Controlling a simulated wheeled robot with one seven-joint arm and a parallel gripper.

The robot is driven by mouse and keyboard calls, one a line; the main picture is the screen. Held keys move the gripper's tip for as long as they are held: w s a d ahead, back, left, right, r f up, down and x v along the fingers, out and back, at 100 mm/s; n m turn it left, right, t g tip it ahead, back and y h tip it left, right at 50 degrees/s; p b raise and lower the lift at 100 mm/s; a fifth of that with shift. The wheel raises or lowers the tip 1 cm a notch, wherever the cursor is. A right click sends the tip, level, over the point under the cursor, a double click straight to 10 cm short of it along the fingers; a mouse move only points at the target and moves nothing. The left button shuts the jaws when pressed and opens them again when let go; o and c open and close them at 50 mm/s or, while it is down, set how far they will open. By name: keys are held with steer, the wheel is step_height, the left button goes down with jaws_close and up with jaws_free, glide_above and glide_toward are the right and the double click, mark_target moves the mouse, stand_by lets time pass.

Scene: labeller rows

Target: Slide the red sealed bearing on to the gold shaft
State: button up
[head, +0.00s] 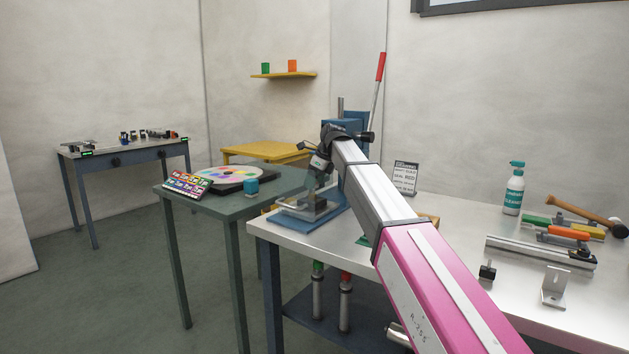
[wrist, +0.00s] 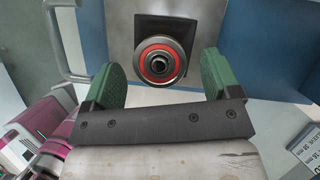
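I cannot tell whether the bearing sits on anything. In the head view my gripper (head: 319,180) is at the blue press (head: 345,126), and the bearing cannot be made out there. I cannot make out the gold shaft in either view.
The press has a red-tipped lever (head: 380,67) and stands on the white bench (head: 450,225). A green table (head: 225,205) with a coloured disc (head: 232,174) stands left.

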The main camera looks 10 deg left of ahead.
steer(key=v, duration=1)
steer(key=shift+r, duration=0.4)
steer(key=shift+d, duration=0.1)
